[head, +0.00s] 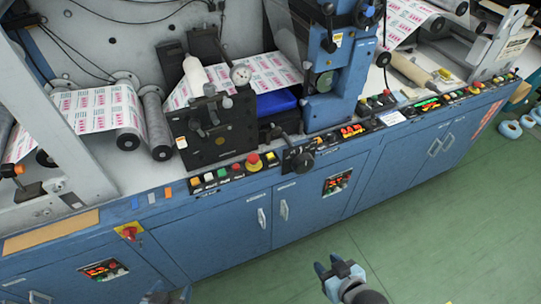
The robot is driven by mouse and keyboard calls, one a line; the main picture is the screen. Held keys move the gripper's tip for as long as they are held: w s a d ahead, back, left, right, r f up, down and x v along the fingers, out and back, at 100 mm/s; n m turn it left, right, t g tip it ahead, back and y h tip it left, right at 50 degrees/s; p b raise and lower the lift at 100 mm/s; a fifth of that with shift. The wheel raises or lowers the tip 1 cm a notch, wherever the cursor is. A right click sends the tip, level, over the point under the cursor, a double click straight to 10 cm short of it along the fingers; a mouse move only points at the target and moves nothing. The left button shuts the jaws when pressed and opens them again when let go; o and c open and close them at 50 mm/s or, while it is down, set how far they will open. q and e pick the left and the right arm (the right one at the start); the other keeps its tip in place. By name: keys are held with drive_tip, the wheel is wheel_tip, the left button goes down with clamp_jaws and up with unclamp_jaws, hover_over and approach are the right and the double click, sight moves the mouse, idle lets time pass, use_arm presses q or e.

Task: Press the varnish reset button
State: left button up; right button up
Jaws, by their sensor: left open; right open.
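More small buttons (376,102) sit further right on the same edge. The labels are too small to read, so I cannot tell which is the varnish reset button. My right gripper (336,270) is open and empty in front of the cabinet doors, low and apart from the panel. My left gripper (167,296) is open at the bottom edge, mostly cut off, below the panel.
A black lever or knob (298,157) juts from the front edge. A red rotary switch (129,232) on a yellow plate is at the left. Printed web (105,107) runs over rollers behind. Blue rings (510,129) lie far right.

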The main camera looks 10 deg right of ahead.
clamp_jaws()
idle(1.5)
